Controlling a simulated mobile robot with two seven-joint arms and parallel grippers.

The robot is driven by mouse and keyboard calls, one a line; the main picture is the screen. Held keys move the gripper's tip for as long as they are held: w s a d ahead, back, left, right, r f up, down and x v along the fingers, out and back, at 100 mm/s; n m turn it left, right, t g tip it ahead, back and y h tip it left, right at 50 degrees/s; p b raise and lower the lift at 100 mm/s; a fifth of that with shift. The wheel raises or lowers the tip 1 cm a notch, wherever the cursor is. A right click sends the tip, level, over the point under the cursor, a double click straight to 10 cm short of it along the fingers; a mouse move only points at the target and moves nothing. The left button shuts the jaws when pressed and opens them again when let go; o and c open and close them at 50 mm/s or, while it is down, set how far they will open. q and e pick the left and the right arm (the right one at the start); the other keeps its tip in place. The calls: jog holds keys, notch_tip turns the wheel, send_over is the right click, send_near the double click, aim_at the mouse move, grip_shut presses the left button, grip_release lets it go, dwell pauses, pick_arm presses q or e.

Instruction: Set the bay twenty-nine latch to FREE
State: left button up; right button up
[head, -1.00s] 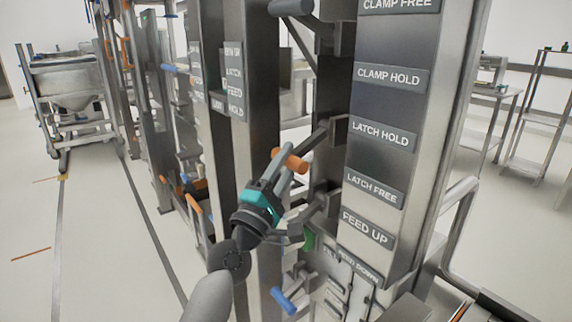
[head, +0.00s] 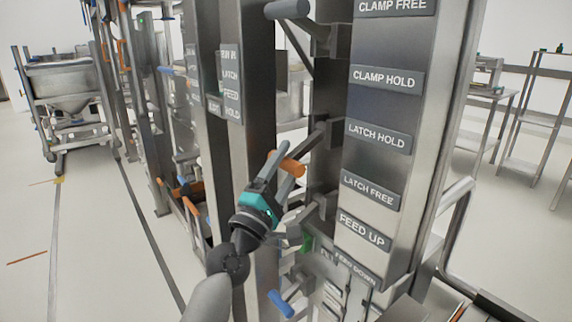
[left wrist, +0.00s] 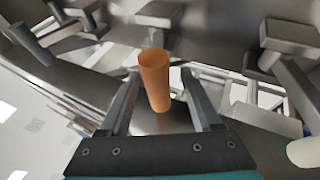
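The latch lever ends in an orange grip (head: 290,165). Its grey arm (head: 318,140) runs up and right to a block beside the LATCH HOLD plate (head: 378,137). The LATCH FREE plate (head: 371,190) is below it on the same post. My left gripper (head: 277,173), teal and grey, reaches up to the orange grip. In the left wrist view the orange grip (left wrist: 156,80) stands between the two fingers, with gaps on both sides, so the gripper is open around it. My right gripper is not in view.
A blue handle (head: 281,303) sits below my left gripper, and a green one (head: 307,243) to its right. A dark blue-grey handle (head: 287,9) is above. Steel posts stand close behind the gripper.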

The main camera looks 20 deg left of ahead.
pick_arm(q)
jog(key=shift+s+a, duration=0.1)
jog(key=shift+s+f, duration=0.15)
jog(key=shift+s, duration=0.05)
jog(key=b+v, duration=0.3)
jog(key=v, duration=1.1)
jog(key=shift+s, duration=0.25)
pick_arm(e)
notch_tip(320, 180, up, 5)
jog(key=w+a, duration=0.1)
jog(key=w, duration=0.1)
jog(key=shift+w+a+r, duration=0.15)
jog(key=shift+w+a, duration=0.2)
pick_arm(q)
jog(key=shift+f, duration=0.1)
